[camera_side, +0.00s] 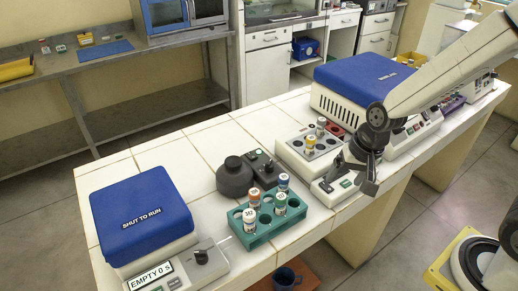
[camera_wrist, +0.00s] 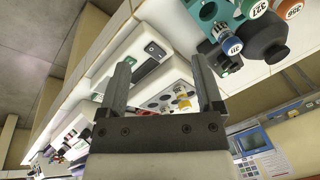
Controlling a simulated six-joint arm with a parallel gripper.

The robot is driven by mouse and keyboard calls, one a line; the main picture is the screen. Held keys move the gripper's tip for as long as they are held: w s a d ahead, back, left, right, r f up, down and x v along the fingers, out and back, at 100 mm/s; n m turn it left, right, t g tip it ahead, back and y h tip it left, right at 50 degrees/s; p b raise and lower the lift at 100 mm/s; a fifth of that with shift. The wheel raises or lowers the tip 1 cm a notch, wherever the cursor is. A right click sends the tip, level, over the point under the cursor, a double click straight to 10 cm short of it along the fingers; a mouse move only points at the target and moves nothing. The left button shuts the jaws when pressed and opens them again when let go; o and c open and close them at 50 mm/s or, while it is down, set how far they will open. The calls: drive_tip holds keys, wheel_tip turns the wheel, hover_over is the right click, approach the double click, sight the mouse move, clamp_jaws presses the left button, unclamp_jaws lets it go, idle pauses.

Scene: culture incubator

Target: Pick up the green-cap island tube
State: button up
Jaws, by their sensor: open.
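A teal rack (camera_side: 262,224) on the island bench holds several tubes upright; it also shows in the wrist view (camera_wrist: 207,11). One numbered tube (camera_wrist: 256,9) there appears to have a green cap, beside an orange-marked tube (camera_wrist: 291,9) and a blue-capped tube (camera_wrist: 232,46).
A grey block (camera_side: 309,152) with tubes and a small device (camera_side: 338,186) stand near my gripper. A black round-topped item (camera_side: 234,178) stands behind the rack. Blue-lidded machines stand at left (camera_side: 141,215) and back (camera_side: 368,86).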

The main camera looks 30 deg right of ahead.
sight(283, 196)
drive_tip(key=w+a+m+y, duration=0.1)
drive_tip(key=w+a+m, duration=0.1)
drive_tip(key=m, duration=0.3)
drive_tip(key=w+a+f+m+y, duration=0.1)
drive_tip(key=w+a+m, duration=0.1)
drive_tip(key=a+m, duration=0.2)
drive_tip(key=w+a+f+m, duration=0.1)
drive_tip(key=w+a+m, duration=0.1)
drive_tip(key=m, duration=0.4)
drive_tip(key=shift+w+a+f+y, duration=0.15)
drive_tip(key=shift+w+a+y, duration=0.15)
drive_tip(key=shift+a+y, duration=0.1)
drive_tip(key=shift+w+a+f+m, duration=0.1)
drive_tip(key=shift+w+a+m, duration=0.2)
drive_tip(key=shift+m, duration=0.5)
drive_tip(key=shift+s, duration=0.1)
drive_tip(key=shift+x, duration=1.3)
drive_tip(key=shift+x, duration=2.6)
